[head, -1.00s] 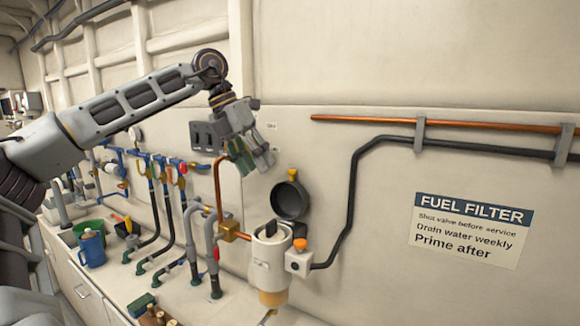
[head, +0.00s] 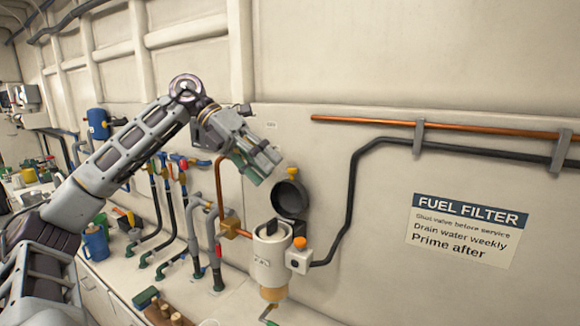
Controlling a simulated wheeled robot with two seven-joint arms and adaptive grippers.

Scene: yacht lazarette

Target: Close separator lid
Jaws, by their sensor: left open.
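The separator (head: 270,256) is a white cylinder with an amber lower part, mounted at the wall in the middle of the head view. Its round dark lid (head: 290,199) stands raised behind the top of the body, with a yellow-orange knob (head: 292,174) at its upper edge. My left gripper (head: 262,168) is open and empty, with green-tipped fingers pointing down and right. In the picture it is just up and left of the lid, and a small gap shows between them. My right gripper is not in view.
A copper pipe (head: 219,190) and a black hose (head: 351,190) flank the separator. An orange-knobbed valve (head: 299,255) sits at its right side. A blue jug (head: 95,243) and several wooden pegs stand on the counter.

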